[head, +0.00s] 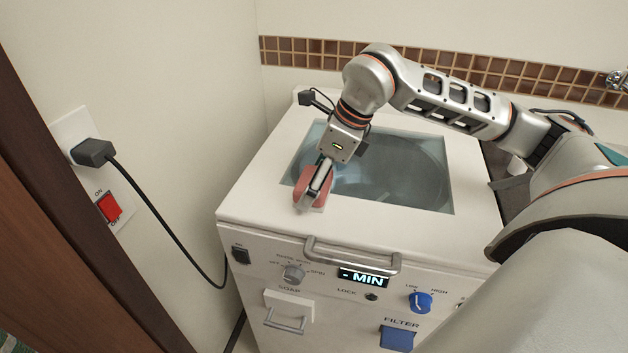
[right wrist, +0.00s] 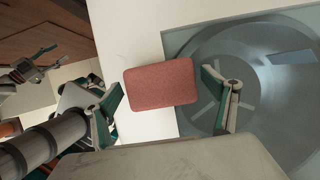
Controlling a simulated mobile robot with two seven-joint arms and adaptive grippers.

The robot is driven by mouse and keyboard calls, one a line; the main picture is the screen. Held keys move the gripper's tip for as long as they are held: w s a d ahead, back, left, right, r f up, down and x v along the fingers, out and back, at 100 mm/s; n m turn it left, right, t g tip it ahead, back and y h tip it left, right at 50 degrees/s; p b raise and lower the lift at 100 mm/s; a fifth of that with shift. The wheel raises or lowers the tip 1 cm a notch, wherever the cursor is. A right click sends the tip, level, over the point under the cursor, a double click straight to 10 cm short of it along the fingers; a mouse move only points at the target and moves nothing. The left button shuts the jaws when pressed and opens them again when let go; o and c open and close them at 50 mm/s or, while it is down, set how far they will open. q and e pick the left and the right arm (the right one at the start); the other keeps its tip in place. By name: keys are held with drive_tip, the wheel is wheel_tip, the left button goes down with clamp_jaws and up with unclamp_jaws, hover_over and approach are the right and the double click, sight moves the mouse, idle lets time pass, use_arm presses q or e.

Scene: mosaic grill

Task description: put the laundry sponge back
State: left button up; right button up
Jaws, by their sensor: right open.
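The reddish-pink laundry sponge (head: 303,180) lies at the front left of the washer's top, over the edge between the white frame and the glass window (head: 400,175). My right gripper (head: 316,187) is directly over it, pointing down. In the right wrist view the sponge (right wrist: 160,84) lies between the two parted fingers of my right gripper (right wrist: 163,88), with a gap to the right finger. The gap at the left finger is narrow; I cannot tell if it touches. Grey and green parts at the left of that view look like my left gripper (right wrist: 35,68); its jaw state is unclear.
The white washer (head: 255,200) has a front handle (head: 352,257), a soap drawer (head: 288,308), knobs and a blue filter cover (head: 397,339). A wall outlet with a plug (head: 92,152) and black cord is at left. A tiled wall stands behind.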

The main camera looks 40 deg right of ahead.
drive_tip(key=p+v, duration=0.1)
drive_tip(key=v, duration=1.1)
idle(0.4)
